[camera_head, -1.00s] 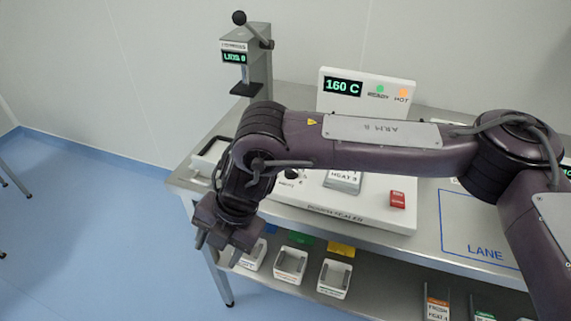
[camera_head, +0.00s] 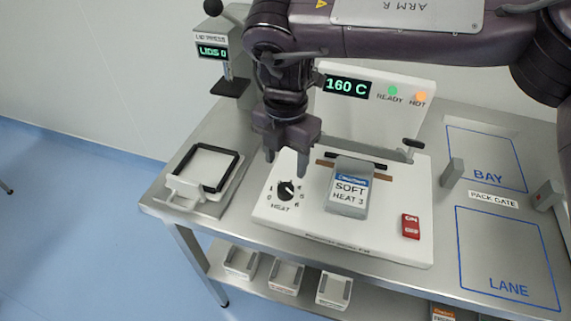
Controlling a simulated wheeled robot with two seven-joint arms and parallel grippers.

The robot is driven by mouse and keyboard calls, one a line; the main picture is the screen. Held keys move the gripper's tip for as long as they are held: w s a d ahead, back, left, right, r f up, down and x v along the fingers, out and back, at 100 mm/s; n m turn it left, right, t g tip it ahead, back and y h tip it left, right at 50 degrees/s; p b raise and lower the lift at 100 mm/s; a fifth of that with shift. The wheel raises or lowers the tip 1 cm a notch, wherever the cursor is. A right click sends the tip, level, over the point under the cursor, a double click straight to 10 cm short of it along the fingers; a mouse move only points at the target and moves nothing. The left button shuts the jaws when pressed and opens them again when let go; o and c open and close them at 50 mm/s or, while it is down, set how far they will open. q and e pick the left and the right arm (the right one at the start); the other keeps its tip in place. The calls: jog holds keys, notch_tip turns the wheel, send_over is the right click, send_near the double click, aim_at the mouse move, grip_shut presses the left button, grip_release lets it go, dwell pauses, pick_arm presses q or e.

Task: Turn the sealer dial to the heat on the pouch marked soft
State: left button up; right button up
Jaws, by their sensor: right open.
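The sealer (camera_head: 392,232) is a white unit on the metal table with a black HEAT dial (camera_head: 286,191) at its left. Numbers ring the dial; its setting is too small to read surely. A grey pouch (camera_head: 348,193) marked SOFT, HEAT 3 lies upright-facing at the sealing bar. The sealer display (camera_head: 347,87) reads 160 C. My right gripper (camera_head: 286,166) is open and empty, pointing down, with its fingertips just above and behind the dial, seemingly apart from it. My left gripper is not in view.
A red switch (camera_head: 411,226) is at the sealer's front right. A black-framed tray (camera_head: 205,168) stands left of the sealer. A lever press (camera_head: 232,60) stands behind it. Grey gate posts (camera_head: 452,172) stand right, beside the blue BAY and LANE outlines. Small bins (camera_head: 285,277) sit on the lower shelf.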

aim_at(286, 188)
jog(key=shift+f, duration=0.35)
jog(key=f, duration=0.1)
jog(key=s+f+p, duration=0.1)
jog(key=f, duration=0.1)
jog(key=shift+f, duration=0.2)
notch_tip(286, 188, down, 2)
jog(key=shift+w+f, duration=0.15)
jog(key=shift+f, duration=0.55)
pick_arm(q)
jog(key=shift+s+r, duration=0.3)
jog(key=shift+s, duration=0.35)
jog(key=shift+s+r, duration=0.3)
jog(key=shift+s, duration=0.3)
pick_arm(e)
jog(key=c, duration=1)
